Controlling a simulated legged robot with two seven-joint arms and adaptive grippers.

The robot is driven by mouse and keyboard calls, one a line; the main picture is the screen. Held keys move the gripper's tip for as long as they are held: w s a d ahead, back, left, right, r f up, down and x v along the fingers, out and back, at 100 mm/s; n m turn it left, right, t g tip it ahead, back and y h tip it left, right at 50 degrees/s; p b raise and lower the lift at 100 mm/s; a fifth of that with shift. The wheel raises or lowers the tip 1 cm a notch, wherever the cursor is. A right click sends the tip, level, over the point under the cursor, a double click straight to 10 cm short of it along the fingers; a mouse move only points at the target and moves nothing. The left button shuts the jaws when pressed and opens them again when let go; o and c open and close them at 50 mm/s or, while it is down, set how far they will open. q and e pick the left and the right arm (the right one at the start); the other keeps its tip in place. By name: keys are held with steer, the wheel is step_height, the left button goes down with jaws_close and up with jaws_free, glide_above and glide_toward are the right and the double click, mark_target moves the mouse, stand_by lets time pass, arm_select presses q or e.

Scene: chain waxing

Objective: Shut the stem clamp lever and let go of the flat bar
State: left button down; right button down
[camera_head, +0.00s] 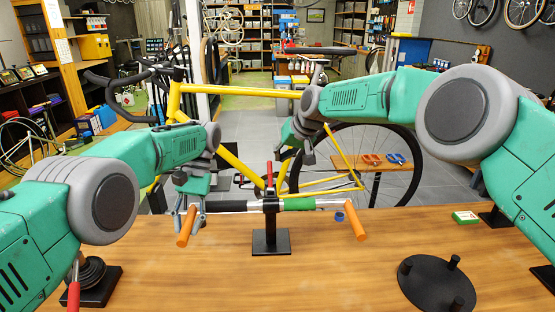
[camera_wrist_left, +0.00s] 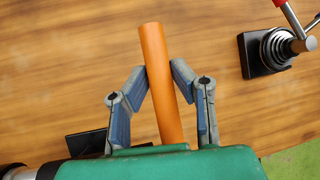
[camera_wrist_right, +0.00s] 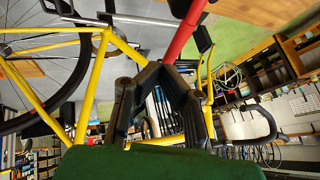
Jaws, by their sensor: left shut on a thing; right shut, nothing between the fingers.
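The flat bar (camera_head: 222,206) lies level across the black stem clamp stand (camera_head: 271,241), with an orange grip at each end. My left gripper (camera_head: 190,215) is shut on the bar's left orange grip (camera_head: 186,227); that grip also shows between the fingers in the left wrist view (camera_wrist_left: 160,85). The red stem clamp lever (camera_head: 269,174) points upward above the clamp. My right gripper (camera_head: 284,156) is shut and empty, just above and right of the lever. In the right wrist view the red lever (camera_wrist_right: 186,32) shows beyond the closed fingertips; I cannot tell whether they touch.
A black round plate with pegs (camera_head: 430,284) lies at the front right of the wooden table. A green and white box (camera_head: 465,217) is behind it. A black base with a ribbed boot (camera_head: 94,282) stands at the left. A yellow bicycle (camera_head: 236,92) is behind the table.

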arm_select(q)
steer(key=shift+w, duration=0.1)
steer(key=c, duration=1.3)
jaws_free()
steer(key=shift+w, duration=0.1)
steer(key=shift+w+f, duration=0.15)
arm_select(e)
steer(key=s+d+r, duration=0.1)
steer(key=d+r, duration=0.5)
steer(key=r, duration=0.4)
steer(key=shift+s+r, duration=0.1)
steer(key=shift+r, duration=0.05)
